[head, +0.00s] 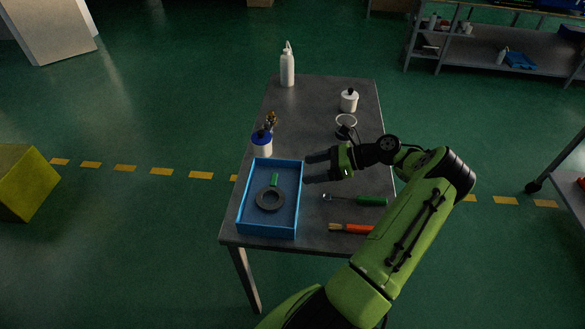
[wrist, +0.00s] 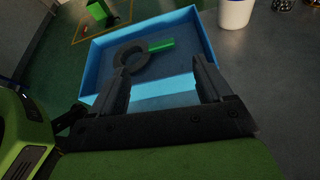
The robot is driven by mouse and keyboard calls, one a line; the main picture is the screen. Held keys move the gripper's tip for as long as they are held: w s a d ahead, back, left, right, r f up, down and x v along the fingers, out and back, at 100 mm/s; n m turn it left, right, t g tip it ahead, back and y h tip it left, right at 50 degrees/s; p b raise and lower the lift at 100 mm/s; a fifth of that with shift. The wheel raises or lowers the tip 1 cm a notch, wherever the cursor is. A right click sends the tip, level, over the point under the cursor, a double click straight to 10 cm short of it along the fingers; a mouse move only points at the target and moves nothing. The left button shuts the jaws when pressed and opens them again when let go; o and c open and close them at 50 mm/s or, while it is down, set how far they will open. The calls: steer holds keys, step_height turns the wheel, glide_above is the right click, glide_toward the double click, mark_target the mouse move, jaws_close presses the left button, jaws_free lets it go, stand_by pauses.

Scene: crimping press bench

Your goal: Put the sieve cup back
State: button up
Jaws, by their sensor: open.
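I cannot tell for sure which thing is the sieve cup. A small dark, speckled cup, cut by the top edge of the wrist view (wrist: 284,4), looks most like a sieve. A white-rimmed ring (head: 346,120) with a dark part under it stands at the right of the table in the head view, partly behind my arm. My gripper (head: 308,166) is open and empty, above the table beside the right wall of a blue tray (head: 242,215). In the wrist view, the fingers of my gripper (wrist: 160,72) point toward the tray, with nothing between them.
A white bottle (head: 287,69) and white pot (head: 349,103) stand farther back. A green-handled tool (head: 368,200) and orange-handled brush (head: 356,229) lie right.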

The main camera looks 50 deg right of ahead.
steer(key=w+a+r+n+g+h, duration=0.1)
steer(key=a+r+n+g+h, duration=0.15)
steer(key=a+r+n, duration=0.4)
steer(key=w+a+r+n+g+h, duration=0.1)
steer(key=a+r+n+g, duration=0.2)
steer(key=a, duration=0.6)
steer(key=w+a+r+n+g+h, duration=0.2)
steer(key=a+r+n+g, duration=0.15)
steer(key=a+n, duration=0.35)
steer(key=s+a+r+n+t+h, duration=0.1)
steer(key=s+a+r+n+t, duration=0.1)
steer(key=s+n, duration=0.4)
steer(key=s+a+r+n+t+h, duration=0.2)
steer(key=s+a+r+n, duration=0.2)
steer(key=s+a+n, duration=0.3)
steer(key=s, duration=0.4)
steer(key=shift+a, duration=0.25)
step_height(320, 180, up, 6)
steer(key=p, duration=0.6)
steer(key=shift+f, duration=0.15)
